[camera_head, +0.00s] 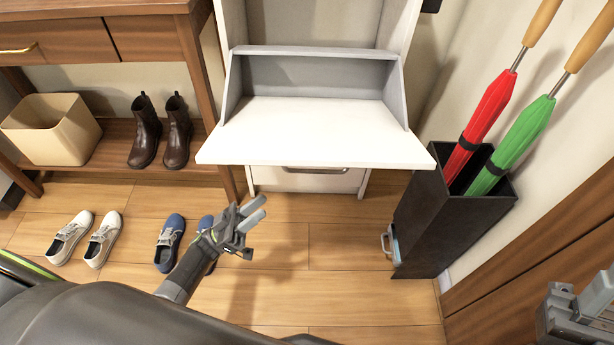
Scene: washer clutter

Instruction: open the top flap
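The white cabinet (310,180) stands upright at the top centre. Its top flap (315,135) is tilted far down and out, lying nearly flat, with the grey compartment (315,75) behind it exposed. My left gripper (258,211) is below and in front of the flap's front edge, over the floor, apart from it in the picture. Its two grey fingers show a narrow gap and hold nothing. My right gripper (588,300) is at the lower right edge, partly cut off; its fingers are not clear.
A lower drawer front with a handle (315,170) shows under the flap. A black umbrella stand (450,225) holds red (485,115) and green (520,135) umbrellas at right. White shoes (85,238) and blue shoes (170,242) lie on the floor. A wooden console (190,60) stands left.

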